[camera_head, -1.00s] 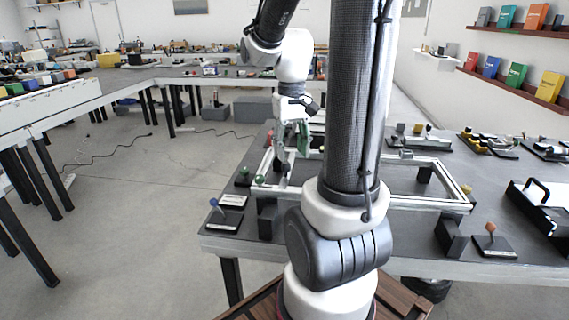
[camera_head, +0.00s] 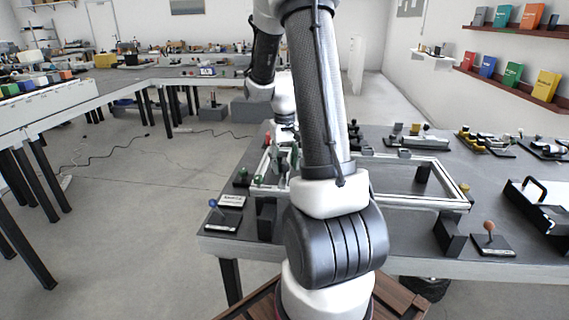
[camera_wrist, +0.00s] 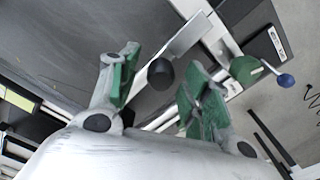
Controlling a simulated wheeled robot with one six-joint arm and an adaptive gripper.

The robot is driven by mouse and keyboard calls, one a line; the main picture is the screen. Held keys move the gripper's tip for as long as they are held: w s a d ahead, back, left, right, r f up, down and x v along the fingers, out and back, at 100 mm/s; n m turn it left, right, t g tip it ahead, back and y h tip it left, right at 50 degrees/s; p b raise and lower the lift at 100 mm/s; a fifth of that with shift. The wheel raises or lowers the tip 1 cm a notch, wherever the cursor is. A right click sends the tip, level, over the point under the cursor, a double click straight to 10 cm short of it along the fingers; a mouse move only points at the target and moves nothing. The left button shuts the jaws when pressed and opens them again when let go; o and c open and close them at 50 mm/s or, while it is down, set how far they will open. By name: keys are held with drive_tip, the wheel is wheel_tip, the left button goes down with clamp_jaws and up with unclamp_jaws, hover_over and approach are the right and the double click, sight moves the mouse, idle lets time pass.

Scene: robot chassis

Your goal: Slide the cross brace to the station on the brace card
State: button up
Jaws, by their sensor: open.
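The pale rectangular frame (camera_head: 420,204) lies on the dark table, partly hidden behind my arm. In the wrist view, my gripper (camera_wrist: 157,78) is open, its green-padded fingers apart. A black round knob (camera_wrist: 160,73) shows between the fingers in the picture; I cannot tell how far it is below them. A silver bar (camera_wrist: 188,38) runs diagonally beside the knob. I cannot tell whether it is the cross brace or a frame rail. In the head view, my gripper (camera_head: 281,166) is over the frame's left end, largely hidden. A small white card (camera_head: 231,201) lies at the table's front left; its text is unreadable.
A blue-ball lever (camera_head: 213,203) stands at the table's left corner. Green knobs (camera_head: 259,180) are by the frame's left end.

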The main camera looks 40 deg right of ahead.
drive_tip(key=shift+c, duration=0.2)
clamp_jaws()
drive_tip(key=s+d, duration=0.9)
drive_tip(key=s, duration=0.1)
drive_tip(key=shift+s+d, duration=0.15)
drive_tip(key=shift+s, duration=0.1)
drive_tip(key=shift+o, duration=0.2)
unclamp_jaws()
wheel_tip(320, 180, up, 12)
